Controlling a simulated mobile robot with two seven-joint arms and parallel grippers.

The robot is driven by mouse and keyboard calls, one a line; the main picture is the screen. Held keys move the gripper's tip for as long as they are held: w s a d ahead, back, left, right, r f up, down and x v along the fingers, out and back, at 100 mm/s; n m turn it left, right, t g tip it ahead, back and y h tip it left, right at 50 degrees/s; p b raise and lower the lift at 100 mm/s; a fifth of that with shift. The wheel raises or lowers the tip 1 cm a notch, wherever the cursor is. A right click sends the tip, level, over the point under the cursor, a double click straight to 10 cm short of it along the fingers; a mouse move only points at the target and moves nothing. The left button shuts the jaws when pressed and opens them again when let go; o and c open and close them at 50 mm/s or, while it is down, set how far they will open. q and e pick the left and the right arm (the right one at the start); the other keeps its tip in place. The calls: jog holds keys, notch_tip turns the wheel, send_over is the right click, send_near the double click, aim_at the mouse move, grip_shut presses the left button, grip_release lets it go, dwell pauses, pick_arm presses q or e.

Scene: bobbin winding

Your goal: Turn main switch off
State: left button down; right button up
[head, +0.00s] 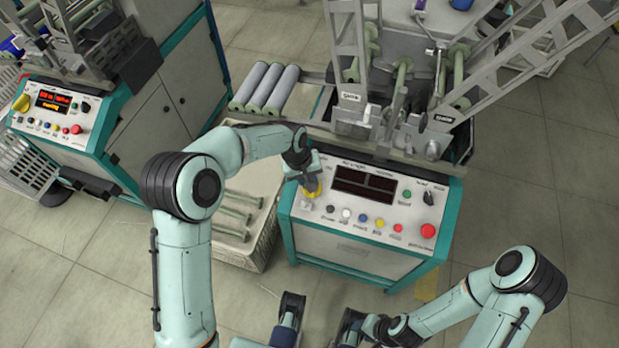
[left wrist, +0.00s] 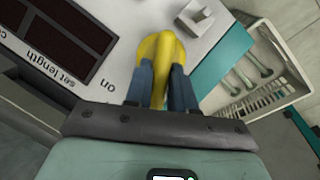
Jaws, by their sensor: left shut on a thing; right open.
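The main switch is a yellow knob (head: 312,191) at the left end of the teal-framed machine's control panel (head: 340,212). The same yellow knob (left wrist: 158,50) shows in the left wrist view. My left gripper (head: 309,181) reaches down to it. In the left wrist view my left gripper (left wrist: 160,82) is shut on the knob, one blue-grey finger on each side. The panel's display (head: 364,185) is dark in both views. My right gripper (head: 320,322) is open and empty near the bottom of the head view, in front of the machine and away from the panel.
A row of coloured buttons (head: 362,218) and a red knob (head: 428,230) lie along the panel. A crate (head: 264,248) with several bobbins stands left of the machine. A second machine (head: 62,118), at far left, has a lit display. Floor is free in front.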

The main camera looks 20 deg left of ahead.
dwell(0.5)
pick_arm(q)
jog(key=c, duration=1)
grip_release()
jog(key=shift+c, duration=0.2)
jog(key=shift+r, duration=0.1)
jog(key=p+v, duration=0.2)
jog(key=v, duration=1.1)
jog(key=shift+s+a, duration=0.1)
jog(key=shift+s, duration=0.05)
